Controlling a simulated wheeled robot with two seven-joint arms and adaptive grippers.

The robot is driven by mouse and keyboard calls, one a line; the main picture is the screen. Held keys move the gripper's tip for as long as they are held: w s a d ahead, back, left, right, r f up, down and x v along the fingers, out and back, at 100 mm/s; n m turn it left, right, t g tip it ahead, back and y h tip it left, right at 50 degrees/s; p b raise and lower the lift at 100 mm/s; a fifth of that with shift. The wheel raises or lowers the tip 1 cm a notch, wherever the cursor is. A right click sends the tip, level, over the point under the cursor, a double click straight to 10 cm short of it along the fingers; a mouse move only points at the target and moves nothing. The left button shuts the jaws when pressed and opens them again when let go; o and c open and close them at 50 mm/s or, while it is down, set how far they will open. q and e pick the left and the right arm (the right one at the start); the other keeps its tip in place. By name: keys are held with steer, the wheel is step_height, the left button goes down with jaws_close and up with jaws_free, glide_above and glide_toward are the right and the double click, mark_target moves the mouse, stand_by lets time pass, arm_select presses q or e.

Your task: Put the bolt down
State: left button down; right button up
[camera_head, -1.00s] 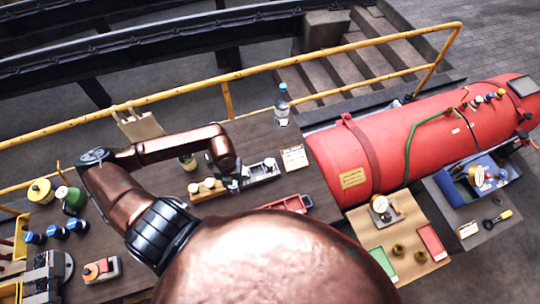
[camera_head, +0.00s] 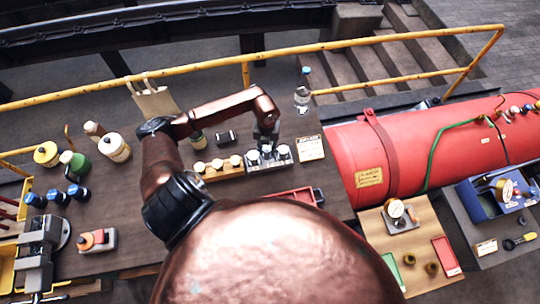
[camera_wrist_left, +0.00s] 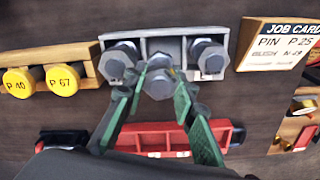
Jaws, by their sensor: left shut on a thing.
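The bolt (camera_wrist_left: 159,84) is grey with a hexagonal head and sits between the green fingers of my left gripper (camera_wrist_left: 160,88) in the left wrist view. In the head view my left gripper (camera_head: 266,138) is over the grey metal rack (camera_head: 284,164). The rack (camera_wrist_left: 223,36) also shows in the left wrist view, with another grey bolt (camera_wrist_left: 122,60) at its left and one (camera_wrist_left: 209,57) at its right. The held bolt is in front of the rack's middle; I cannot tell whether it is seated there. My right gripper is not in view.
A wooden block (camera_head: 207,179) with yellow-sided pins stands left of the rack. A job card (camera_head: 310,148) lies to its right. A red tray (camera_head: 291,196) is on the near side. A bottle (camera_head: 302,96) stands behind, near the yellow rail.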

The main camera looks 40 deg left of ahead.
mark_target(268, 153)
arm_select(q)
steer(key=shift+f, duration=0.45)
steer(key=shift+s+a+b, duration=0.1)
steer(key=shift+s+b, duration=0.1)
steer(key=shift+b, duration=0.15)
steer(key=shift+w+f+b, duration=0.65)
steer(key=shift+w+f, duration=0.1)
steer(key=shift+w, duration=0.2)
steer(key=f, duration=0.1)
steer(key=f+b, duration=0.1)
steer(key=shift+s+f+b, duration=0.25)
steer(key=shift+f+b, duration=0.05)
steer(key=shift+s, duration=0.1)
steer(key=c, duration=2)
jaws_free()
steer(key=shift+f, duration=0.15)
steer(key=shift+c, duration=0.2)
steer(key=shift+o, duration=0.7)
step_height(268, 153, up, 12)
steer(key=shift+r+b, duration=0.2)
steer(key=shift+b, duration=1.05)
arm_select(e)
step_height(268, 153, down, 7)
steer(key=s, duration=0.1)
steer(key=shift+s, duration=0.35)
